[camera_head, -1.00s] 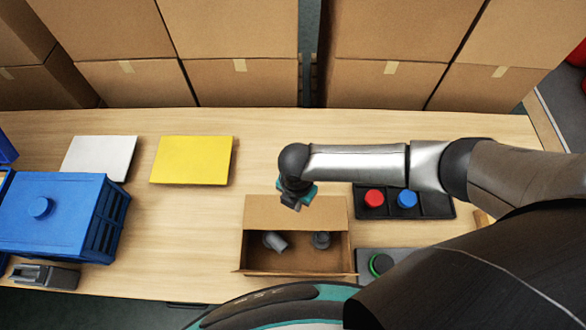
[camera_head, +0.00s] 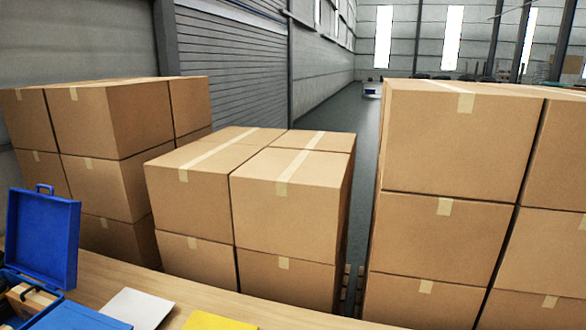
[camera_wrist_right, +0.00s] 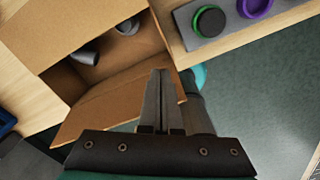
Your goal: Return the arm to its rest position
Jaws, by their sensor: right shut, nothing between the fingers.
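My right gripper (camera_wrist_right: 160,74) shows only in the right wrist view. Its two fingers are together with nothing between them. They overlap the near edge of an open cardboard box (camera_wrist_right: 105,112) in the picture; I cannot tell whether they touch it. Two grey parts lie in the box: one at its left side (camera_wrist_right: 85,55) and one near the top (camera_wrist_right: 128,26). Neither arm shows in the head view, and my left gripper is in no view.
A grey tray (camera_wrist_right: 190,38) with a green-ringed cap (camera_wrist_right: 210,20) and a purple ring (camera_wrist_right: 254,6) is beside the box. Open floor (camera_wrist_right: 265,90) lies right. In the head view, stacked cartons (camera_head: 280,195) stand behind the table (camera_head: 260,308); an open blue case (camera_head: 42,240) is at left.

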